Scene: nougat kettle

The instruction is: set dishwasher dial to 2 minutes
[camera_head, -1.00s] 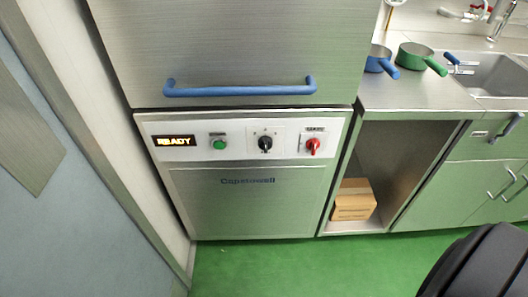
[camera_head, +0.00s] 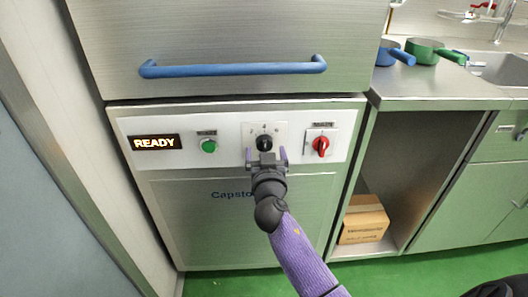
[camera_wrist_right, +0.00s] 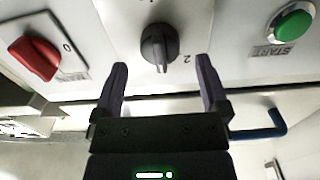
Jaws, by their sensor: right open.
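The black dial (camera_head: 264,142) sits in the middle of the dishwasher's white control panel (camera_head: 357,133). In the right wrist view the dial (camera_wrist_right: 159,45) shows close up, with a "2" printed beside it on the right. My right gripper (camera_head: 265,155) is open in front of the dial, its two fingers to either side and just short of it. In the right wrist view the right gripper's fingertips (camera_wrist_right: 159,62) are spread and empty, with the dial between and beyond them. The dishwasher display (camera_head: 155,142) reads READY. My left gripper is out of view.
A green start button (camera_head: 208,146) is left of the dial and a red switch (camera_head: 321,145) is right of it. A blue handle (camera_head: 233,69) runs above the panel. A cardboard box (camera_head: 364,220) sits in the open bay; blue (camera_head: 388,51) and green (camera_head: 422,51) pans stand on the counter.

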